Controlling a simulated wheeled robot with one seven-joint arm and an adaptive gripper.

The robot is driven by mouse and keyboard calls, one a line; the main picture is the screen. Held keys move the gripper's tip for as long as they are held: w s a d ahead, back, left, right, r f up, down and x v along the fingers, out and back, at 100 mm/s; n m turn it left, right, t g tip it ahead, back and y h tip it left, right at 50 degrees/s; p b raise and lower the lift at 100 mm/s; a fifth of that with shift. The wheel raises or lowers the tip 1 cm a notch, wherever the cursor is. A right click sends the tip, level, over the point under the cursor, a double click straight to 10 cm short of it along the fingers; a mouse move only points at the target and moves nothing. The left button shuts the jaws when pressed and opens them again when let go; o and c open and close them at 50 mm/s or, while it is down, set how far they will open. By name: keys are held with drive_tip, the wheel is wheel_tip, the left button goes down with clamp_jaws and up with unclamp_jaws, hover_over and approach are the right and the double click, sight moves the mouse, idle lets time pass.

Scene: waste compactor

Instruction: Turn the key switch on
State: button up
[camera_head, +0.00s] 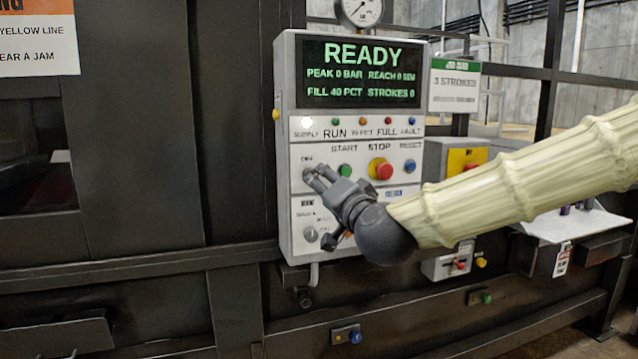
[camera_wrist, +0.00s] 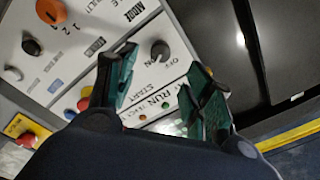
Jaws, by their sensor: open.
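The key switch (camera_wrist: 160,50) is a small round dark grey knob on the white panel, with ON and OFF lettering beside it in the wrist view. Its exact turn position is hard to read. My gripper (camera_wrist: 163,62) is open, with one dark green finger on each side of the switch in that view. I cannot tell whether the fingers touch it. In the head view my gripper (camera_head: 316,173) is at the left side of the control box (camera_head: 287,200), just below the OFF label. It hides most of the switch there.
The green start button (camera_head: 345,171), red stop button (camera_head: 384,171) and blue reset button (camera_head: 410,166) sit right of my gripper. A grey knob (camera_head: 311,234) is below. The display (camera_head: 362,74) reads READY, and the supply lamp (camera_head: 306,123) looks white. A yellow-fronted box (camera_head: 466,160) stands farther right.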

drive_tip(key=v, duration=0.3)
drive_tip(key=shift+s, duration=0.15)
wheel_tip(320, 180, down, 26)
drive_tip(key=d+n+g+h, duration=0.1)
drive_tip(key=g, duration=0.3)
drive_tip(key=s+d+f+n+g+h, duration=0.15)
drive_tip(key=s+f, duration=0.25)
drive_tip(key=f, duration=0.7)
drive_tip(key=s+d+f+g, duration=0.2)
drive_tip(key=s+f+g, duration=0.1)
drive_tip(key=f, duration=0.8)
drive_tip(key=s+d+f+n+g+h, duration=0.1)
drive_tip(key=s+d+f+g, duration=0.15)
drive_tip(key=s+f, duration=0.6)
drive_tip(key=s+d+f+n+g+h, duration=0.15)
drive_tip(key=s+d+f, duration=0.25)
drive_tip(key=s+f, duration=0.4)
drive_tip(key=s+d+f+g, duration=0.2)
drive_tip(key=s+d+f, duration=0.2)
drive_tip(key=s, duration=0.4)
drive_tip(key=s+d+f+n+g+h, duration=0.1)
drive_tip(key=s+d+f+g, duration=0.1)
drive_tip(key=s+f, duration=0.3)
drive_tip(key=s+d, duration=0.1)
drive_tip(key=s, duration=0.3)
drive_tip(key=shift+d+f+g, duration=0.25)
drive_tip(key=shift+d+g, duration=0.1)
drive_tip(key=shift+d, duration=0.05)
